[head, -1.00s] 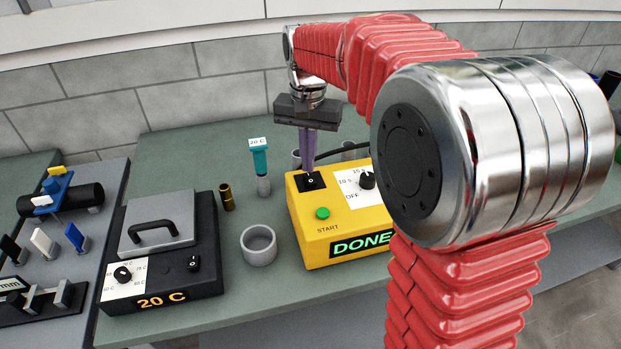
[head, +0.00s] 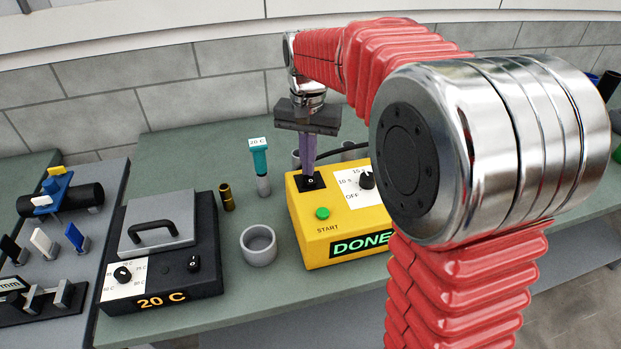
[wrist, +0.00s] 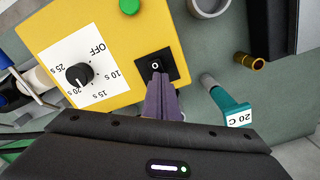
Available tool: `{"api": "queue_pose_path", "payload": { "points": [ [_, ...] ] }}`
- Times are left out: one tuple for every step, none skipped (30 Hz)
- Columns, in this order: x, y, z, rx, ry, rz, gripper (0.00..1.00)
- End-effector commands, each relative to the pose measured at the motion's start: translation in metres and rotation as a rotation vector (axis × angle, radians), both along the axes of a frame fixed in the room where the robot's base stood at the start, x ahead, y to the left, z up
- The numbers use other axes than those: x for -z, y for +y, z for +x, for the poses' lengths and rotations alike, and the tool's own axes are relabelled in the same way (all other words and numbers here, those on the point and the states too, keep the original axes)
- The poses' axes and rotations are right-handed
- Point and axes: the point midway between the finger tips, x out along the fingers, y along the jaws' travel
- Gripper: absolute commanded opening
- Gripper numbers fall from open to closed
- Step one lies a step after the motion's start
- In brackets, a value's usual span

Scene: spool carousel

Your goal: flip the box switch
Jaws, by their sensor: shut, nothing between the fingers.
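The yellow box (head: 318,243) stands on the green bench, with a lit "DONE" display (head: 360,244) on its front. Its black switch (head: 311,182) is on the top face at the back left, with an "0" mark showing. The switch also shows in the wrist view (wrist: 155,65). My gripper (head: 309,170) is shut and empty, pointing down, its purple fingertips right at the switch's edge. In the wrist view the fingertips (wrist: 160,78) lie just beside the "0" mark. I cannot tell whether they touch the switch.
The box also carries a green START button (head: 322,213) and a black dial (head: 367,180). A grey cup (head: 258,246), a brass tube (head: 227,197) and a teal "20 C" probe (head: 260,160) stand to its left. A black hot plate (head: 205,270) is further left.

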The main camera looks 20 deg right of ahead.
Motion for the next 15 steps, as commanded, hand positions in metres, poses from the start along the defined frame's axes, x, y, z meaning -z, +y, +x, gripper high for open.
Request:
{"api": "queue_pose_path", "payload": {
  "points": [
    [0.0007,0.0001,-0.0001,0.000,0.000,0.000,0.00],
    [0.0010,0.0001,-0.0001,0.000,0.000,0.000,0.00],
    [0.0014,0.0001,-0.0001,0.000,0.000,0.000,0.00],
    [0.0017,0.0001,-0.0001,0.000,0.000,0.000,0.00],
    [0.0020,0.0001,-0.0001,0.000,0.000,0.000,0.00],
    [0.0024,0.0001,0.0000,0.000,0.000,0.000,0.00],
    [0.0028,0.0001,0.0000,0.000,0.000,0.000,0.00],
    [0.0031,0.0001,0.0000,0.000,0.000,0.000,0.00],
    [0.0036,0.0001,0.0000,0.000,0.000,0.000,0.00],
    [0.0040,0.0001,0.0000,0.000,0.000,0.000,0.00],
    [0.0042,0.0002,0.0001,0.000,0.000,0.000,0.00],
    [0.0041,0.0002,0.0001,0.000,0.000,0.000,0.00],
    [0.0040,0.0002,0.0001,0.000,0.000,0.000,0.00],
    [0.0036,0.0002,0.0001,0.000,0.000,0.000,0.00],
    [0.0026,0.0002,0.0001,0.000,0.000,0.000,0.00]
  ]
}}
